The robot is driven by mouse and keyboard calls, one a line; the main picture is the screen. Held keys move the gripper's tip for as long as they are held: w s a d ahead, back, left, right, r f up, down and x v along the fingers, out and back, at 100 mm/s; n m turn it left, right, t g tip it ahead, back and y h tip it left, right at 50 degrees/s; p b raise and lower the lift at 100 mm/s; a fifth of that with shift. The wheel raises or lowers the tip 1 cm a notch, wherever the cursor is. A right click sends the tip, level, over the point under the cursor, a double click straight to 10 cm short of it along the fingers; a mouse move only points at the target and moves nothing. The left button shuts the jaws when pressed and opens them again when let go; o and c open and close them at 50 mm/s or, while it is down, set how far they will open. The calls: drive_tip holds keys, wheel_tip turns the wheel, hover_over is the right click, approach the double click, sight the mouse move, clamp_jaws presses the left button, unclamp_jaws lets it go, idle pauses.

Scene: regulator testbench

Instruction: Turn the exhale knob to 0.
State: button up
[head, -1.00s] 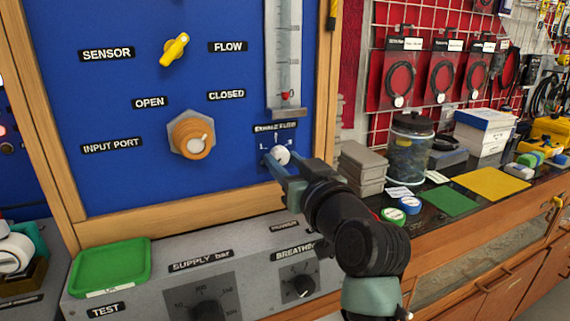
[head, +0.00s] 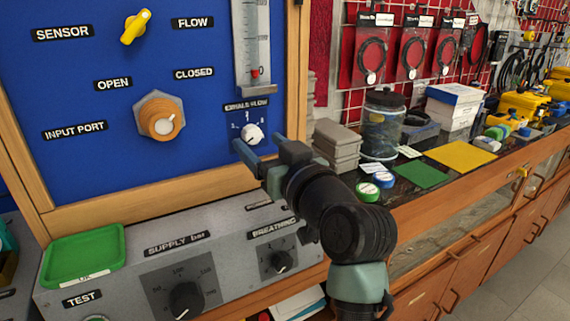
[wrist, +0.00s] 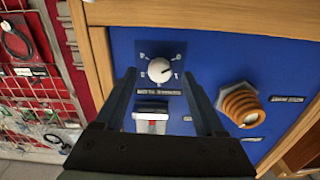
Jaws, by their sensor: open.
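The exhale knob (head: 253,134) is a small round white knob on a blue dial, under the EXHALE FLOW label (head: 246,106) on the blue panel. In the wrist view the knob (wrist: 160,70) appears between my two fingers, with the panel seen upside down. Its scale marks are too small to read surely. My gripper (head: 257,151) is open and empty, just in front of and slightly below the knob in the head view. The wrist view also shows the gripper (wrist: 159,78) with its fingers apart on either side of the knob; I see no contact.
The flow tube (head: 252,50) stands above the knob, and an orange input port knob (head: 160,117) is to its left. A wooden frame (head: 297,70) edges the panel on the right. Below is a grey console (head: 130,258) with dials and a green tray (head: 83,256).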

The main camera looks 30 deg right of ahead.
drive_tip(key=s, duration=1)
drive_tip(key=shift+s+d, duration=0.15)
drive_tip(key=shift+s, duration=0.25)
drive_tip(key=s+a+r+t, duration=0.4)
drive_tip(key=a+r+t, duration=0.1)
drive_tip(key=a+r, duration=0.6)
drive_tip(key=s+a+r+t, duration=0.4)
drive_tip(key=a+r, duration=0.5)
drive_tip(key=r, duration=0.3)
wheel_tip(320, 180, up, 18)
drive_tip(key=p, duration=1.8)
drive_tip(key=shift+d+r+h, duration=0.25)
drive_tip(key=shift+d+h, duration=0.05)
